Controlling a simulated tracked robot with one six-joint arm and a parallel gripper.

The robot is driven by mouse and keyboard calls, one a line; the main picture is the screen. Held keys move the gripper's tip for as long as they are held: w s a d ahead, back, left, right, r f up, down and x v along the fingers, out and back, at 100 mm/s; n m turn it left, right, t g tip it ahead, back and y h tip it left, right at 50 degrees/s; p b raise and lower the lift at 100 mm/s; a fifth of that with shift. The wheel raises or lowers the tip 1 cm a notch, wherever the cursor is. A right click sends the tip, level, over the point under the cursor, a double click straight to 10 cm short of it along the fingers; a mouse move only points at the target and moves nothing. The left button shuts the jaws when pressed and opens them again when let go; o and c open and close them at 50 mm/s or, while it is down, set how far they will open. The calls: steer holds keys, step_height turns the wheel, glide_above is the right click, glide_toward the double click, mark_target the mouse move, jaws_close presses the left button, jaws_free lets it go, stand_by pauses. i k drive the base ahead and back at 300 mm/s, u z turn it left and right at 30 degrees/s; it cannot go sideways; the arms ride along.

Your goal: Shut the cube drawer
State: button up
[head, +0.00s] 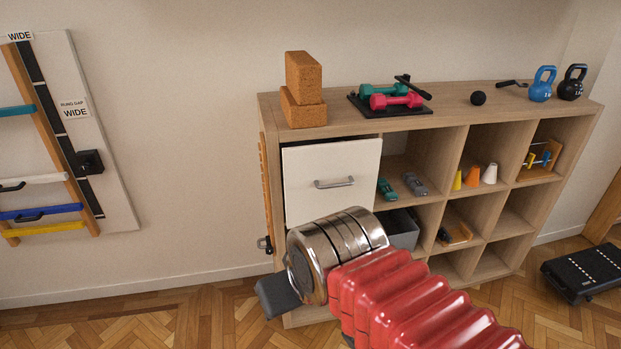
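The cube drawer (310,200) has a white front with a grey bar handle (334,183). It sits in the upper left compartment of the wooden cube shelf (440,128). Its front stands out from the shelf, with a dark gap showing above its top edge, so it is partly open. My gripper (275,297) is low in front of the shelf's left side, below the drawer and apart from its handle. Only a dark grey part of the gripper shows beyond my wrist, and its fingers cannot be made out.
A black step (583,272) lies right. Parquet at left is clear.

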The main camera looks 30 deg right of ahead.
mark_target(320, 180)
steer(key=u, duration=0.5)
steer(key=i, duration=1.2)
steer(key=u, duration=0.35)
